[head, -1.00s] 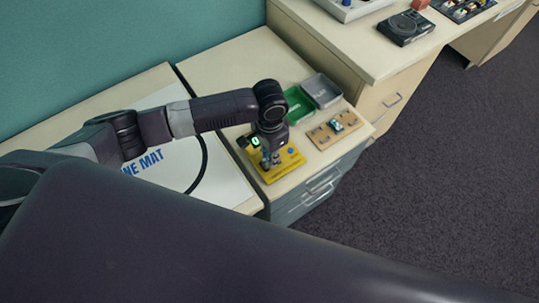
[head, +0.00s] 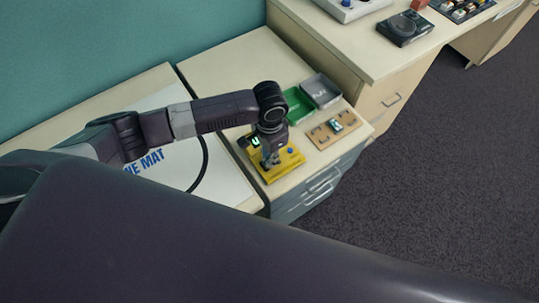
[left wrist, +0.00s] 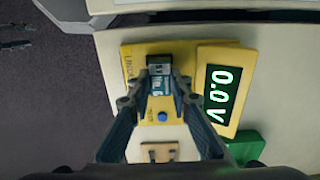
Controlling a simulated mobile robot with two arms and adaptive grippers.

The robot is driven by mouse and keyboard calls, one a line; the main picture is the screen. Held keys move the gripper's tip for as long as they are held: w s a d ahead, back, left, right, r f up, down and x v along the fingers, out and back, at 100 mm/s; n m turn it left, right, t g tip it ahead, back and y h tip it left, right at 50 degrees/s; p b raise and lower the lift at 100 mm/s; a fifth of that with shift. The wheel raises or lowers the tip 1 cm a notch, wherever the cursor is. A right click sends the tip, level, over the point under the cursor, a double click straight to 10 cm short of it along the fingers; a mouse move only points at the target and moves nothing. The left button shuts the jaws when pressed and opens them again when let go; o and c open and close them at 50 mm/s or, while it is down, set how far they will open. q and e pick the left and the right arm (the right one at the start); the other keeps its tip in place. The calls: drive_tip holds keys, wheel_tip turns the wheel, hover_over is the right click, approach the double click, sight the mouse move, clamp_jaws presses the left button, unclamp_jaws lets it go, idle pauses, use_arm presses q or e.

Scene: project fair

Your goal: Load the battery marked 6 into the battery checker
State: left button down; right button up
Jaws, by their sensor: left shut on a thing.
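The yellow battery checker (head: 291,163) lies on the beige cabinet top; it fills the middle of the left wrist view (left wrist: 190,60). Its display (left wrist: 222,95) reads 0.0 V, and a blue button (left wrist: 162,116) sits on its body. My left gripper (head: 270,163) points down over the checker. In the left wrist view its fingers (left wrist: 159,82) are shut on a battery (left wrist: 158,86) with a teal and white label. The mark on it is too small to read. I cannot tell whether the battery touches the checker's bay. My right gripper is out of view.
A wooden board (head: 323,135) with a small teal and dark item lies right of the checker. A green bin (head: 298,107) and a grey bin (head: 322,92) stand behind it. A white mat (head: 178,172) lies left. A higher desk (head: 350,42) stands at the back right.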

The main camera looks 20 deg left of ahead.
use_arm(q)
drive_tip(key=shift+f, duration=0.3)
idle(0.4)
drive_tip(key=shift+f+p, duration=0.3)
drive_tip(key=shift+p, duration=0.95)
idle(0.9)
drive_tip(key=c, duration=1.7)
unclamp_jaws()
drive_tip(key=shift+o, duration=0.6)
drive_tip(key=shift+o, duration=1.4)
wheel_tip(320, 180, up, 6)
drive_tip(key=p, duration=0.7)
